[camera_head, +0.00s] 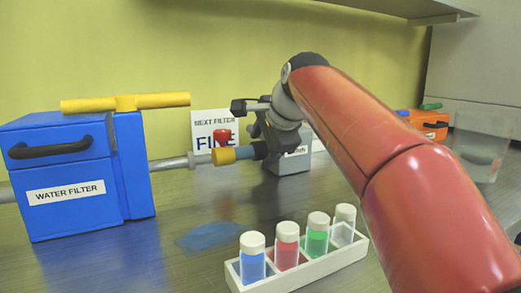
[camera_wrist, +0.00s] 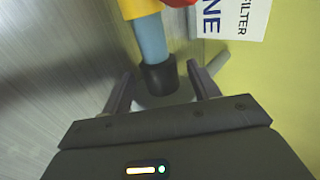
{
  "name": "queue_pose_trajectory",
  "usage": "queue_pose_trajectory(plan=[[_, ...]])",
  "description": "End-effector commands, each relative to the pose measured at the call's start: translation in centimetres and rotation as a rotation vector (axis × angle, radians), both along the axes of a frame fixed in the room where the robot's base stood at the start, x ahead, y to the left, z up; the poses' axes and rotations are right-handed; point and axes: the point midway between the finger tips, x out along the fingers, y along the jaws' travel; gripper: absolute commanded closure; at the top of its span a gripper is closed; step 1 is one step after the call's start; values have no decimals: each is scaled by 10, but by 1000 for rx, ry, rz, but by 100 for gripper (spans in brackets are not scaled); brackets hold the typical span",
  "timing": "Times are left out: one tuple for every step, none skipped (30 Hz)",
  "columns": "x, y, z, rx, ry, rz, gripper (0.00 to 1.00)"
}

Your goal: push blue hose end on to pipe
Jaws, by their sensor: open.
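The blue hose end (camera_head: 243,152) is a short blue cylinder with a black end piece (camera_head: 260,150). Its blue part meets the yellow collar (camera_head: 223,156) on the grey pipe (camera_head: 170,163) from the water filter (camera_head: 75,170), with no clear gap visible. The wrist view shows the blue cylinder (camera_wrist: 151,40) running into the yellow part (camera_wrist: 138,8). My gripper (camera_head: 262,128) is open at the hose end. In the wrist view its fingers (camera_wrist: 162,86) stand either side of the black end piece (camera_wrist: 159,76), apparently apart from it.
A red valve knob (camera_head: 222,136) sits above the collar. A sign (camera_head: 210,118) and a grey box (camera_head: 292,163) stand behind. A white rack (camera_head: 315,270) holds several capped vials in front. A blue patch (camera_head: 210,235) lies on the bench. An orange case (camera_head: 425,124) is at right.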

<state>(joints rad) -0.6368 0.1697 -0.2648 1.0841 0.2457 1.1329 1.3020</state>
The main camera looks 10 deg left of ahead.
Motion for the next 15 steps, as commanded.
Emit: queue_pose_trajectory(plan=[[3, 2, -4, 0, 0, 0, 40], [4, 3, -6, 0, 0, 0, 40], [6, 4, -7, -1, 0, -1, 40], [6, 5, -8, -1, 1, 0, 40], [7, 5, -9, -1, 0, -1, 40], [7, 5, -9, -1, 0, -1, 40], [7, 5, -9, -1, 0, -1, 40], [7, 5, -9, -1, 0, -1, 40], [7, 5, -9, 0, 0, 0, 40], [7, 5, -9, -1, 0, -1, 40], [7, 5, -9, 0, 0, 0, 40], [7, 5, -9, 0, 0, 0, 40], [7, 5, -9, 0, 0, 0, 42], [7, 5, -9, 0, 0, 0, 46], [7, 5, -9, 0, 0, 0, 51]])
